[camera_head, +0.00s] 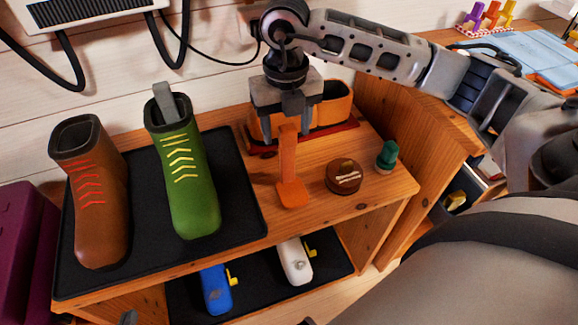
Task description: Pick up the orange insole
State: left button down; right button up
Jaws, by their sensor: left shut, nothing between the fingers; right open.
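The orange insole (288,155) is a narrow orange piece with a wider lower end, on the wooden bench top right of the black mat. My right gripper (290,128) comes in from the right and points down over its upper end. Its fingers are open, one on each side of that end in the picture; whether they touch it I cannot tell. A small grey tip at the bottom edge, left of centre, appears to be my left gripper (127,318); most of it is out of frame, and nothing shows in it.
A brown boot (100,220) and a green boot (190,205) with a grey strip stand on the black mat (235,165). An orange container (335,106) is behind my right gripper. A round brown tin (343,177) and a green item (387,156) stand to the right.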

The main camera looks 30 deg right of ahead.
aim_at(289, 148)
jog(key=f, duration=0.5)
jog(key=shift+s+d+f, duration=0.1)
jog(key=shift+d, duration=0.15)
jog(key=shift+c, duration=0.3)
grip_shut()
